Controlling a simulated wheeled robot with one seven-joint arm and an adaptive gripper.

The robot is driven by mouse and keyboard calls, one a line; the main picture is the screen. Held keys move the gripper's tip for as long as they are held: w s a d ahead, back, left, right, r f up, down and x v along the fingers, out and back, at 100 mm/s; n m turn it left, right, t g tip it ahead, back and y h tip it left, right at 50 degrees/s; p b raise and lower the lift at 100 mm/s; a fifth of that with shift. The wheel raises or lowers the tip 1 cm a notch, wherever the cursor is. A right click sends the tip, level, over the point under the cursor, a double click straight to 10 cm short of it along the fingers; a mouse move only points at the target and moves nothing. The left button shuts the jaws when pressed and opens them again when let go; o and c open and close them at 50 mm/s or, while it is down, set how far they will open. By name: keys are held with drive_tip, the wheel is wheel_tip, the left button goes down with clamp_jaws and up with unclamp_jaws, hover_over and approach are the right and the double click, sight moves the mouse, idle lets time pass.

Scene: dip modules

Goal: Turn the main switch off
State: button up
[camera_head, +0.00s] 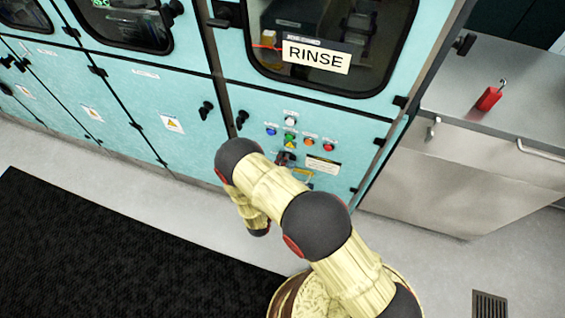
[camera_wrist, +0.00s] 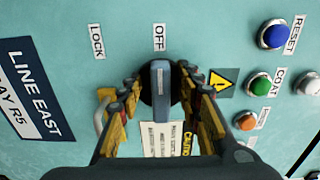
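The main switch (camera_wrist: 160,90) shows in the wrist view as a grey-blue handle on a dark round base, set on a teal panel. The handle lies lengthwise up and down the picture, in line with the OFF label (camera_wrist: 159,37) above it. A LOCK label (camera_wrist: 97,41) is to the upper left. My gripper (camera_wrist: 161,95) is open, with one finger on each side of the handle and visible gaps between. The fingers partly hide the base. In the head view, my gripper (camera_head: 287,160) is at the lower panel, and I cannot make out the switch there.
Blue (camera_wrist: 275,34), green (camera_wrist: 261,85) and orange (camera_wrist: 246,121) buttons sit right of the switch. A red padlock (camera_head: 490,97) lies on the grey counter at right. A black mat (camera_head: 110,250) covers floor.

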drive_tip(key=v, duration=1.2)
idle(0.3)
